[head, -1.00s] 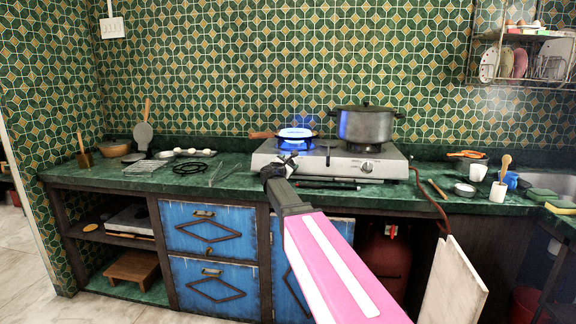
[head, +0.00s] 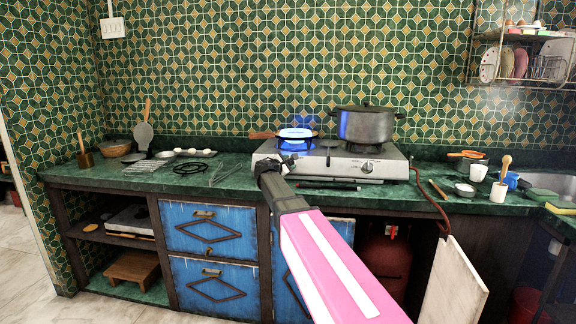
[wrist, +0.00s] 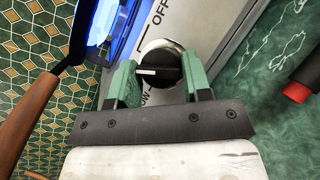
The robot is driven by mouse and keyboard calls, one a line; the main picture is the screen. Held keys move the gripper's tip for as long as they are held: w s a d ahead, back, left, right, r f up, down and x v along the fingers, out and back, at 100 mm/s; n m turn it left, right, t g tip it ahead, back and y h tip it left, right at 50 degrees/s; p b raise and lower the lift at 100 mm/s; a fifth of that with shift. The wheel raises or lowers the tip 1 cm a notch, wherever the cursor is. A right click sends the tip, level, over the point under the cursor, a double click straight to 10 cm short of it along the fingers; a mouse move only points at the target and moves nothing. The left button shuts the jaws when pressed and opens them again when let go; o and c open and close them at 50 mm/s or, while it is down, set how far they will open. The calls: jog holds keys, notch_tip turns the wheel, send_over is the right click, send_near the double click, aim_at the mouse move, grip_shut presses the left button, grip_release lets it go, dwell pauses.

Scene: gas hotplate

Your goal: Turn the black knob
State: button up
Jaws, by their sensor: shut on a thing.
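The black knob (wrist: 160,68) is on the silver front panel of the gas stove (head: 331,160). In the wrist view it sits between the two green fingers of my gripper (wrist: 160,80), which is shut on it. The knob's white mark points left in that view. "OFF" is printed above the knob, and lettering that looks like "LOW" is partly hidden by the left finger. In the head view my gripper (head: 287,163) is at the left part of the stove front, and the knob there is hard to make out.
A blue flame burns under a pan (head: 296,133) on the left burner; its wooden handle (wrist: 30,122) is close to my gripper. A large pot (head: 365,125) stands on the right burner, above a second knob (head: 367,167). A dark rod with a red end (wrist: 296,91) lies on the green counter.

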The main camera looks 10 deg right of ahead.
jog(key=m+g, duration=0.1)
jog(key=m, duration=0.2)
jog(key=m+g, duration=0.2)
jog(key=shift+r+m, duration=0.1)
jog(key=shift+m, duration=0.3)
jog(key=shift+g, duration=0.3)
jog(key=o, duration=0.9)
jog(key=shift+c, duration=0.2)
jog(key=shift+a, duration=0.15)
jog(key=v, duration=1)
jog(key=shift+s+a, duration=0.2)
jog(key=shift+a, duration=0.05)
